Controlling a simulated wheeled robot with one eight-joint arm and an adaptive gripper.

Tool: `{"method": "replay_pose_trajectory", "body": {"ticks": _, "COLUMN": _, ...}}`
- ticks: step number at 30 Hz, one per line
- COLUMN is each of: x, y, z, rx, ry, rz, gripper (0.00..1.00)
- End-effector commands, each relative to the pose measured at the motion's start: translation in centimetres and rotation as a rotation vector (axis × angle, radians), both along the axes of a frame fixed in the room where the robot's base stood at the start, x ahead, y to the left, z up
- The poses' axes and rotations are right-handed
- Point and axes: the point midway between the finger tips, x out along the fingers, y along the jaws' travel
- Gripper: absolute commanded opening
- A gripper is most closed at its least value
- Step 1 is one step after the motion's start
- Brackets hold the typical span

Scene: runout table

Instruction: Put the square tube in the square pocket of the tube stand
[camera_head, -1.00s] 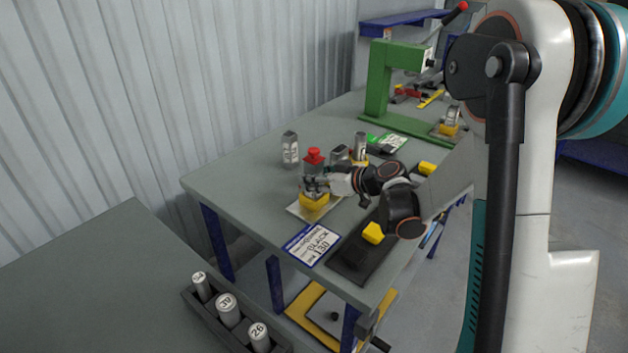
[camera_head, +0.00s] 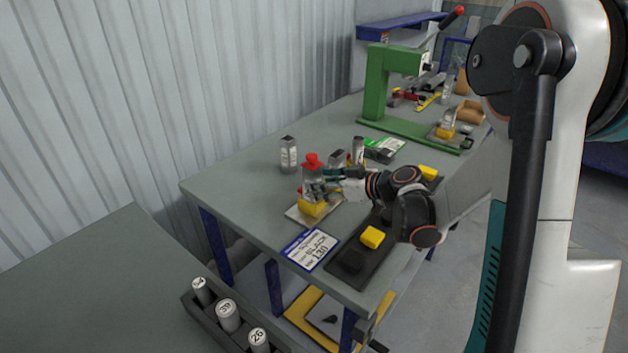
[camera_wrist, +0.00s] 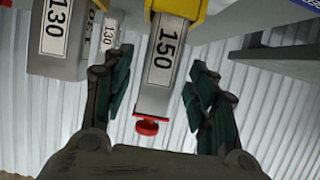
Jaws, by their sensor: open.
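A grey square-sided tube with a red top (camera_head: 312,174), labelled 150 in the wrist view (camera_wrist: 163,58), stands upright in a yellow block (camera_head: 312,206) on a thin plate. My gripper (camera_head: 331,181) is at it; in the wrist view my open gripper (camera_wrist: 161,62) has one finger on each side of the tube, with gaps visible. Another grey square tube (camera_head: 288,154) stands behind to the left. A grey tube labelled 130 (camera_wrist: 56,30) shows in the wrist view. I cannot tell for sure which part is the tube stand.
A dark strip (camera_head: 340,273) with a yellow block (camera_head: 372,237) lies at the near table edge, beside a label card (camera_head: 310,249). More grey tubes (camera_head: 358,150) stand behind my gripper. A green press (camera_head: 378,85) stands at the back. A dark rack (camera_head: 205,312) holds round tubes.

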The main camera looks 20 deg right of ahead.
Motion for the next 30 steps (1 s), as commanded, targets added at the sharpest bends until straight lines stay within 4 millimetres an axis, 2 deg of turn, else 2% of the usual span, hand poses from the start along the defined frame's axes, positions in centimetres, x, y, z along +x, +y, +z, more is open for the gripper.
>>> {"method": "replay_pose_trajectory", "body": {"ticks": 1, "x": -0.9, "y": -0.7, "z": 0.7, "rx": 0.001, "ry": 0.001, "rz": -0.003, "gripper": 0.53}}
{"method": "replay_pose_trajectory", "body": {"ticks": 6, "x": -3.4, "y": -2.5, "z": 2.0, "rx": 0.001, "ry": 0.0, "rz": -0.003, "gripper": 0.53}}
{"method": "replay_pose_trajectory", "body": {"ticks": 12, "x": -5.2, "y": -3.8, "z": 2.8, "rx": 0.001, "ry": 0.001, "rz": 0.0, "gripper": 0.53}}
{"method": "replay_pose_trajectory", "body": {"ticks": 30, "x": -5.7, "y": -4.1, "z": 2.9, "rx": 0.001, "ry": -0.001, "rz": 0.001, "gripper": 0.53}}
